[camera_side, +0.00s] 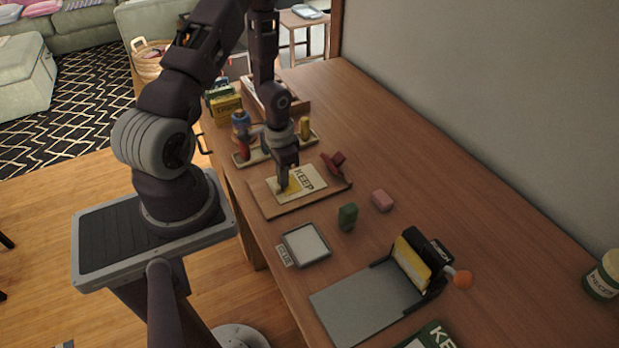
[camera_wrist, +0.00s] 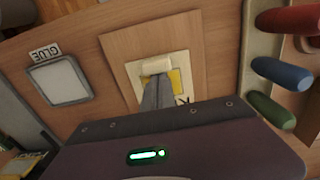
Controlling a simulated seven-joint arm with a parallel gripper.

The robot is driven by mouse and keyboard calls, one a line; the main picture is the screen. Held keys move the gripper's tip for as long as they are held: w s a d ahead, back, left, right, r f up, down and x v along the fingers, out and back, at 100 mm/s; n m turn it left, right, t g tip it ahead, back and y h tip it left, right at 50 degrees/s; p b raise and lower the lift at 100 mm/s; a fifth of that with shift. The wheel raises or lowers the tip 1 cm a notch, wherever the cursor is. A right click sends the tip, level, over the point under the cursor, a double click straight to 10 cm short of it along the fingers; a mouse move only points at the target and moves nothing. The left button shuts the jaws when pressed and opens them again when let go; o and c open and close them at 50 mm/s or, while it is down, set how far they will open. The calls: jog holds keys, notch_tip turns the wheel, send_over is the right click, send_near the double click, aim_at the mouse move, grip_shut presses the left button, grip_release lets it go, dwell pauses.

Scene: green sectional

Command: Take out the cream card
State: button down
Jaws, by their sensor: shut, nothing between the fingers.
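A cream card marked KEEP (camera_side: 312,180) with a yellow patch lies flat on a wooden board (camera_side: 268,208). In the wrist view the card (camera_wrist: 134,70) is partly hidden behind my fingers, and the board (camera_wrist: 118,46) shows around it. I cannot tell whether the fingertips touch the card or the pale piece.
A dark red piece (camera_side: 334,162) sits at the board's right corner. A peg rack (camera_side: 262,155) stands behind. A GLUE tray (camera_side: 305,245), green block (camera_side: 347,217) and pink block (camera_side: 382,200) lie in front. A grey plate (camera_side: 360,305) with a black upright holder is nearer.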

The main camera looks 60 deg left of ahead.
notch_tip(320, 180, up, 7)
jog(key=shift+w, duration=0.3)
jog(key=shift+f, duration=0.1)
notch_tip(320, 180, up, 9)
jog(key=y, duration=0.1)
send_over(296, 188)
jog(key=s+d+r+t+y, duration=0.1)
jog(key=d+r+t, duration=0.2)
jog(key=d+r, duration=0.6)
jog(key=s+d+r+t+h, duration=0.2)
jog(key=s+d+r, duration=0.7)
jog(key=s+r, duration=0.2)
jog(key=shift+t, duration=0.3)
